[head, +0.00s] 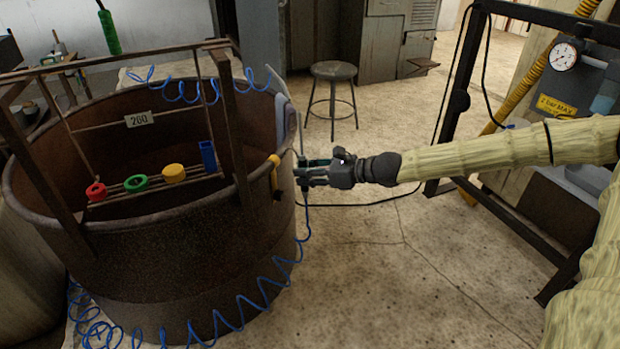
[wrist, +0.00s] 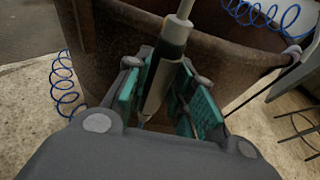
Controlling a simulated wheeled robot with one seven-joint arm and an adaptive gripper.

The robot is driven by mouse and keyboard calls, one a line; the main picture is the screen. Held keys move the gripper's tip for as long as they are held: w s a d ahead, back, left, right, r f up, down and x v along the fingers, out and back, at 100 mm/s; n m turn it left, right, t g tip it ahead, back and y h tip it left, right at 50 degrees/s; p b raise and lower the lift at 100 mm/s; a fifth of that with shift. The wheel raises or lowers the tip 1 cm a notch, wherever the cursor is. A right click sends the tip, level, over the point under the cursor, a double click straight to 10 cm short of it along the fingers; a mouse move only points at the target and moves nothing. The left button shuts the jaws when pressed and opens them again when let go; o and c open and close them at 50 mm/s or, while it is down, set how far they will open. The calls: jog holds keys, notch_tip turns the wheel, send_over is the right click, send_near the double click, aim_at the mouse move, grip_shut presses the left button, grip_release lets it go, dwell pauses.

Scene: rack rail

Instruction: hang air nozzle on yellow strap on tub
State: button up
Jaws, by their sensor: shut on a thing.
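My gripper (head: 308,173) is at the right side of the rusty tub (head: 180,268), just outside its wall. In the wrist view, my gripper (wrist: 168,95) has its teal pads shut on the air nozzle (wrist: 170,50), a slim dark-and-white tool. The nozzle stands roughly upright between the pads, in front of the tub wall (wrist: 110,35). The yellow strap (head: 274,173) hangs over the tub's right rim, a little left of my fingertips. I cannot tell whether nozzle and strap touch.
A coiled blue hose (head: 240,308) hangs around the tub front. A rack in the tub holds red, green and yellow rings (head: 174,173) and a blue piece (head: 208,156). A stool (head: 333,85) stands behind; a dark frame with a gauge (head: 563,57) is right. The middle floor is clear.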

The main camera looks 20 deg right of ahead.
jog(key=shift+w+a, duration=0.25)
jog(key=shift+a, duration=0.05)
jog(key=shift+w+a+r+b, duration=0.15)
jog(key=shift+w+a+b, duration=0.25)
jog(key=shift+b, duration=0.3)
jog(key=shift+w+a+b, duration=0.85)
jog(key=shift+w+b, duration=0.05)
jog(key=shift+b, duration=0.3)
jog(key=shift+w+a, duration=0.25)
jog(key=shift+w+a+b, duration=0.25)
jog(key=shift+b, duration=0.25)
jog(key=shift+f+b, duration=0.4)
jog(key=shift+b, duration=0.05)
jog(key=shift+s+f+b, duration=0.15)
jog(key=shift+f+b, duration=0.35)
jog(key=shift+f, duration=0.15)
jog(key=shift+w+a+f, duration=0.1)
jog(key=shift+w+f, duration=0.15)
jog(key=shift+f, duration=0.15)
jog(key=shift+s+r+b, duration=0.1)
jog(key=shift+b, duration=0.2)
